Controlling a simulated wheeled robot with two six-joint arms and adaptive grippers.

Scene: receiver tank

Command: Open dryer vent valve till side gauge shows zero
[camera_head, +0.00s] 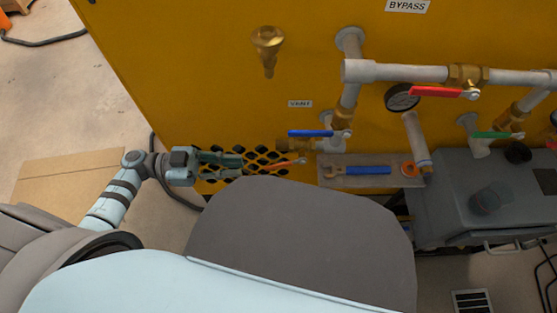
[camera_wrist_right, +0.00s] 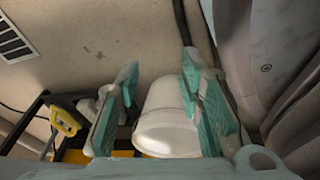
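The vent valve has a blue lever (camera_head: 310,133) lying level below the VENT label (camera_head: 300,104) on the yellow panel. A round dark-rimmed gauge (camera_head: 402,97) sits right of it; its needle is too small to read. My left gripper (camera_head: 241,165) is left of and below the blue lever, apart from it, with its fingers spread and pointing right. A thin orange item (camera_head: 285,164) shows just beyond its tips; I cannot tell whether they touch. My right gripper (camera_wrist_right: 162,95) is open in the right wrist view, and a white cylindrical container (camera_wrist_right: 168,120) shows between and beyond its fingers.
A red lever (camera_head: 435,91) and a green lever (camera_head: 492,135) sit on pipes to the right. A small shelf (camera_head: 335,181) below the vent valve holds a blue-handled wrench (camera_head: 365,170) and an orange ring (camera_head: 409,169). A grey tank (camera_head: 455,178) stands at the right.

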